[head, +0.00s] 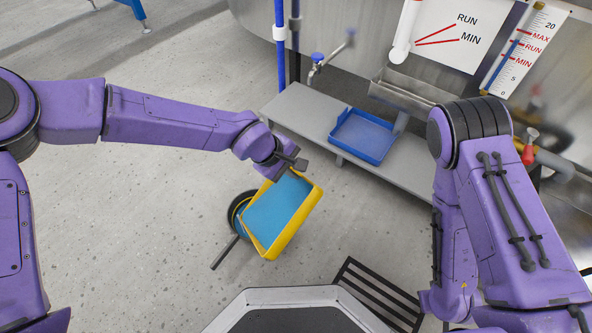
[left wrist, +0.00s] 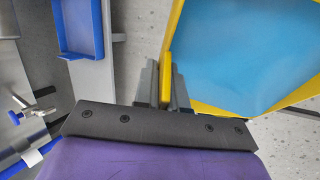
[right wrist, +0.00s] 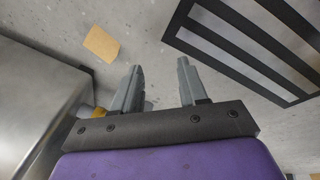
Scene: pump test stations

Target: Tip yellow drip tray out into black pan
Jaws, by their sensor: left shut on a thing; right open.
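The yellow drip tray (head: 299,225) holds a flat sheet of blue liquid (head: 275,207). My left gripper (head: 287,163) is shut on the tray's rim at its upper end and holds it off the floor; the left wrist view shows the yellow rim (left wrist: 167,65) between the fingers. I cannot tell exactly how far the tray is tilted. The black pan (head: 231,207) sits on the floor below and left of the tray, its handle (head: 224,254) pointing lower left. The tray hides most of the pan. My right gripper (right wrist: 159,72) is open and empty in the right wrist view.
A grey bench (head: 295,118) carries a blue tray (head: 362,137) beside a large metal tank (head: 350,25). A black slatted grate (head: 378,292) lies at lower middle. A tan piece (right wrist: 101,44) lies on the floor. Floor left of the pan is clear.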

